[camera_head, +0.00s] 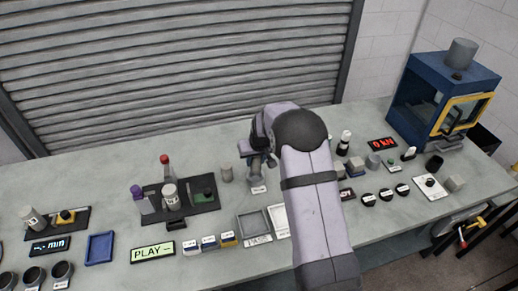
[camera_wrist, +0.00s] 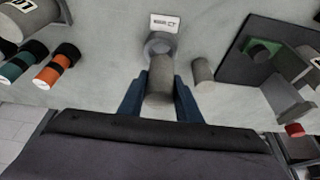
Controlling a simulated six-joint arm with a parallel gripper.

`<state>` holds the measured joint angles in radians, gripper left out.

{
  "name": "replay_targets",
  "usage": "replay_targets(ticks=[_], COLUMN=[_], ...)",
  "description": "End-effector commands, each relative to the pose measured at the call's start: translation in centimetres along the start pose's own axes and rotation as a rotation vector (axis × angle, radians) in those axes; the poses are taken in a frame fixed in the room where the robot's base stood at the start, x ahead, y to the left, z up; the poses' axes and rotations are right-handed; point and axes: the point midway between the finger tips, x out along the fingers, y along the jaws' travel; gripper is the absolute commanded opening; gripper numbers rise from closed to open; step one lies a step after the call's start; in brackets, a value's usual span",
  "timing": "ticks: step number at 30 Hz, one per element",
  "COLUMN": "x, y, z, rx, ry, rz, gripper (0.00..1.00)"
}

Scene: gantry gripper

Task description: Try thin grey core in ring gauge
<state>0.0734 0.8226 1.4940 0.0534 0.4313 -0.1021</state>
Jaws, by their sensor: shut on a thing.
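My gripper (camera_wrist: 160,97) is shut on a grey core (camera_wrist: 160,78), with a blue finger on each side of it. The ring gauge (camera_wrist: 160,41) is a grey ring just beyond the core's far end in the wrist view. The core overlaps the near side of the ring in that view, and I cannot tell whether it touches or enters it. A second grey core (camera_wrist: 203,70) stands to the right, apart from the fingers; it also shows in the head view (camera_head: 226,173). In the head view my arm hides most of the held core.
A white label card (camera_wrist: 164,23) lies beside the ring. A black tray (camera_head: 205,191) with red- and purple-topped items stands left in the head view. Grey open trays (camera_head: 254,224) lie at the front. A blue press (camera_head: 415,88) stands at the right.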

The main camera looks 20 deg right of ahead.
Motion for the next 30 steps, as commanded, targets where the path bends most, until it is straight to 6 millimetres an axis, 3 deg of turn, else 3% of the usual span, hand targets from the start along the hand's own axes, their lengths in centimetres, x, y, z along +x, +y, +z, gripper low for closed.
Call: replay_targets(ticks=[8,30], x=[0.0,0.5], y=[0.3,0.3], z=[-2.0,-1.7], rx=[-0.085,-0.105], ry=[0.002,0.000], rz=[-0.035,-0.043], gripper=[0.01,0.01])
